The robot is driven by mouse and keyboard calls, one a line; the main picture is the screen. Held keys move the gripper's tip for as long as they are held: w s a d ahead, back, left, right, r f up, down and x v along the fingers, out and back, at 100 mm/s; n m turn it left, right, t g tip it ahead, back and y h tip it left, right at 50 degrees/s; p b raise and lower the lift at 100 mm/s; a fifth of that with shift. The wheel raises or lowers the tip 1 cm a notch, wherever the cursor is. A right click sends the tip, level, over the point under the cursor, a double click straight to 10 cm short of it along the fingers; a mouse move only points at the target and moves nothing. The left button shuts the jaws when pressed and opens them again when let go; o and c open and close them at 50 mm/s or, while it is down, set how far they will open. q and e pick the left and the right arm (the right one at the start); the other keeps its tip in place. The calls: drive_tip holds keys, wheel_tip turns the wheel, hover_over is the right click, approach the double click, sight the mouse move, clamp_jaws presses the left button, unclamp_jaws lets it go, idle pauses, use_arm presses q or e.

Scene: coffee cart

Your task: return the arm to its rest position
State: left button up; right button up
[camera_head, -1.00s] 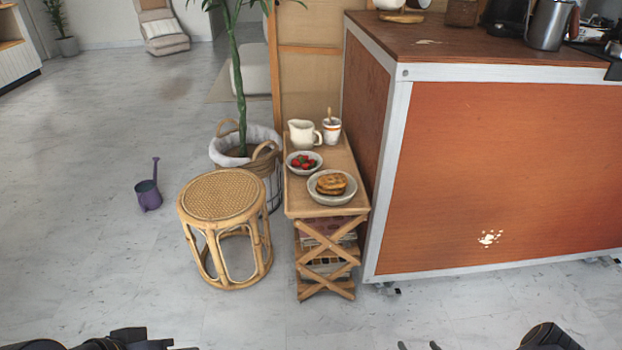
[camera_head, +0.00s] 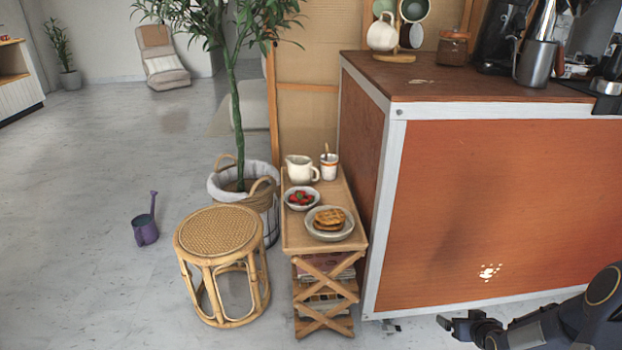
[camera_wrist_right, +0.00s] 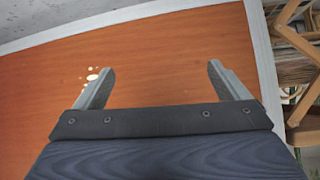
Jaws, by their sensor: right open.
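My right arm comes in from the lower right of the head view, in front of the coffee cart's orange panel. Its gripper (camera_head: 448,328) points left, low beside the cart. In the right wrist view the two fingers of my right gripper (camera_wrist_right: 160,88) stand wide apart with nothing between them. The cart's orange panel (camera_wrist_right: 160,55) fills most of the view behind them. My left gripper is not in view.
The coffee cart (camera_head: 490,200) stands at right. A small wooden side table (camera_head: 297,237) with a plate of waffles (camera_head: 329,219), berries (camera_head: 300,197) and a jug (camera_head: 300,169) stands beside it. Floor at far left is clear.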

drive_tip(key=s+a+r+g, duration=0.1)
drive_tip(key=s+a+r, duration=0.2)
drive_tip(key=r, duration=0.4)
drive_tip(key=s+a+r+m, duration=0.1)
drive_tip(key=s+a+r, duration=0.1)
drive_tip(key=s+r, duration=0.35)
drive_tip(key=s+a+r+g, duration=0.1)
drive_tip(key=a+r, duration=0.2)
drive_tip(key=r, duration=0.6)
drive_tip(key=s+a+r+g+y+p, duration=0.1)
drive_tip(key=s+a+r+y, duration=0.15)
drive_tip(key=s+a, duration=0.55)
drive_tip(key=s+a+r+g+y+p, duration=0.1)
drive_tip(key=s+a+r+y, duration=0.3)
drive_tip(key=s, duration=0.8)
wheel_tip(320, 180, up, 37)
drive_tip(key=h+p, duration=0.2)
drive_tip(key=p, duration=3.4)
drive_tip(key=shift+a+f+p, duration=0.2)
drive_tip(key=shift+a+p, duration=0.15)
drive_tip(key=shift+p, duration=0.05)
